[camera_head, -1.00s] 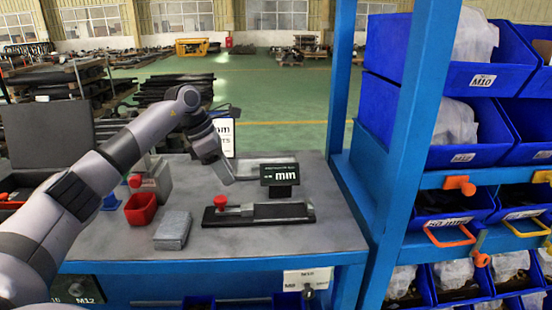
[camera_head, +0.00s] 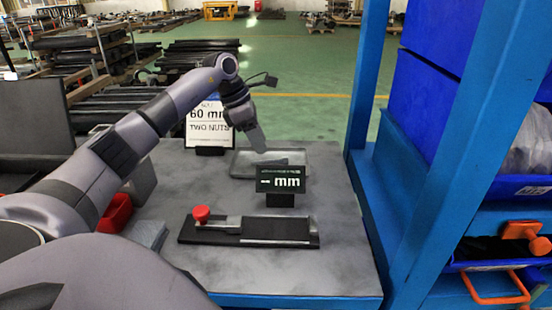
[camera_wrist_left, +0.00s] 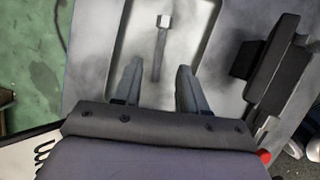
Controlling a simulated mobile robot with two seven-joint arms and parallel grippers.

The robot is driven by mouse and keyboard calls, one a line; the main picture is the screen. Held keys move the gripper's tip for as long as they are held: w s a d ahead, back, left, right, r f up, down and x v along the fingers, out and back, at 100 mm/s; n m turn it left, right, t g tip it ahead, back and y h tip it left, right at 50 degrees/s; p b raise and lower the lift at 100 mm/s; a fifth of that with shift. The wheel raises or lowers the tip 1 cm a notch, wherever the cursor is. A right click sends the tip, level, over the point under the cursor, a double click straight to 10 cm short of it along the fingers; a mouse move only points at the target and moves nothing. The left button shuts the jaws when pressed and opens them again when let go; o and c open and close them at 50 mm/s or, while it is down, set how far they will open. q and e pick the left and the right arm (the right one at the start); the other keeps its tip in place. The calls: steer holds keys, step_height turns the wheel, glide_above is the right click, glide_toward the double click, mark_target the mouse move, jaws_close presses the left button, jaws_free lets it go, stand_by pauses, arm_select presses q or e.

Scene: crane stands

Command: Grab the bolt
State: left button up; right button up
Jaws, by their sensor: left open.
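The bolt (camera_wrist_left: 162,24) lies in a shallow grey tray (camera_wrist_left: 206,18), its square-looking head at the far end and its shank pointing toward me. My left gripper (camera_wrist_left: 158,66) is open, with one finger on each side of the shank's near end in the picture. I cannot tell how high the fingers are above the tray. In the head view the left gripper (camera_head: 262,147) is over the tray (camera_head: 240,158) at the back of the workbench; the bolt is not clear there. My right gripper is not in view.
A display reading "mm" (camera_head: 281,180) stands just in front of the tray. A measuring fixture with a red knob (camera_head: 201,213) lies nearer. A sign (camera_head: 207,128) stands behind left, a red bin (camera_head: 115,213) at left. A blue rack post (camera_head: 368,75) rises at right.

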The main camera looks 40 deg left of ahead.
mark_target(272, 160)
arm_select(q)
steer(key=x, duration=0.4)
steer(key=shift+w+d+f, duration=0.15)
steer(key=shift+w+d, duration=0.25)
steer(key=shift+d, duration=0.05)
steer(key=shift+w+f, duration=0.1)
steer(key=shift+f, duration=0.2)
steer(key=shift+c, duration=0.2)
jaws_close()
steer(key=shift+f, duration=0.1)
